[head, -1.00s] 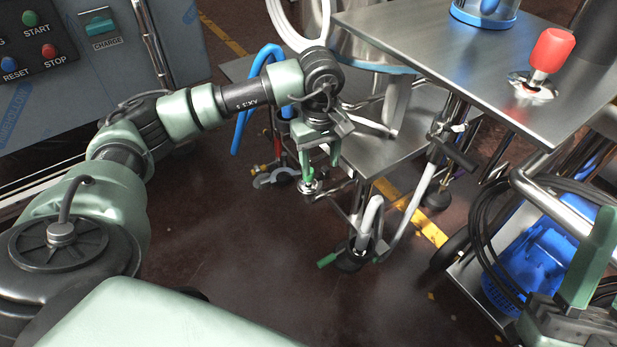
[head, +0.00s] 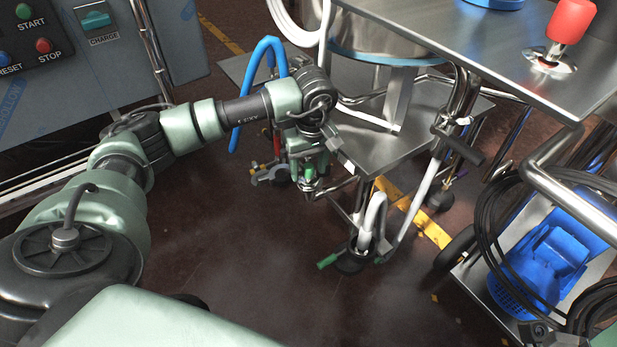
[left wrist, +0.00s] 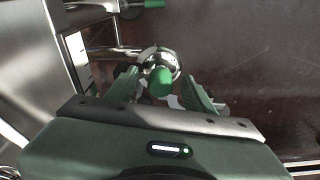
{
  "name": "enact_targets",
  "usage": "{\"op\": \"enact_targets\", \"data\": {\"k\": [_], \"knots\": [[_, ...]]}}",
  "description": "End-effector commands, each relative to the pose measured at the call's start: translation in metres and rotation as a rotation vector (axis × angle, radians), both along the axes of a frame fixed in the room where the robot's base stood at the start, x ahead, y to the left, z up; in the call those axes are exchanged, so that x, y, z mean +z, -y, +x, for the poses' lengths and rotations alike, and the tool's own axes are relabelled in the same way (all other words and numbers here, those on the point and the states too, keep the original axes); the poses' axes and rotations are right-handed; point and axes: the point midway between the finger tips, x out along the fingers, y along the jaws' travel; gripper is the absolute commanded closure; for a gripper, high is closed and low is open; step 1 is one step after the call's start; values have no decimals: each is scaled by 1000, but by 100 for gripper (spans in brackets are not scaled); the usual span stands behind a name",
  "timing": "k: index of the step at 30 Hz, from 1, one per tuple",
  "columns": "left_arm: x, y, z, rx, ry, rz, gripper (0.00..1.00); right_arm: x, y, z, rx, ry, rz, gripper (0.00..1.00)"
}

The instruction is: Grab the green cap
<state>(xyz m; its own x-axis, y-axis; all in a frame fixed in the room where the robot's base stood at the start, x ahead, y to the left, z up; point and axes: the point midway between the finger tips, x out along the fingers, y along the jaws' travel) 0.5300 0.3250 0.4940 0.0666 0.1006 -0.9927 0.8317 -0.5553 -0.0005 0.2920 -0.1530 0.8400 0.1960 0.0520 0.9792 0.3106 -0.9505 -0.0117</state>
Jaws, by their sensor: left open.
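The green cap (left wrist: 160,82) sits on a shiny metal fitting in the left wrist view, between the two fingers of my left gripper (left wrist: 162,92). The fingers are apart on either side of it, and I cannot tell whether either touches it. In the head view my left gripper (head: 308,172) points down beside the steel cart, and its fingers partly hide the cap and fitting. My right gripper's fingers are not in view; only a dark piece shows at the bottom right edge.
A steel cart (head: 385,155) with a lower shelf stands just right of my gripper. A green-tipped valve handle (head: 328,261) is lower down. A blue hose (head: 262,60) loops behind my arm. A blue motor (head: 545,262) is at right. The dark floor in front is clear.

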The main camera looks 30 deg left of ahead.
Motion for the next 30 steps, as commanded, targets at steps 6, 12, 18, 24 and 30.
{"op": "enact_targets", "data": {"k": [6,12,18,24,30], "knots": [[0,0,0,0,1,-1,50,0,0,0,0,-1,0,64],[0,0,0,0,0,-1,100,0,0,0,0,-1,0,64],[1,0,0,0,1,-1,100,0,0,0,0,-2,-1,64],[6,0,0,0,2,-1,100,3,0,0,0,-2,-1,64],[30,0,1,0,4,-1,100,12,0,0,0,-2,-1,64]]}}
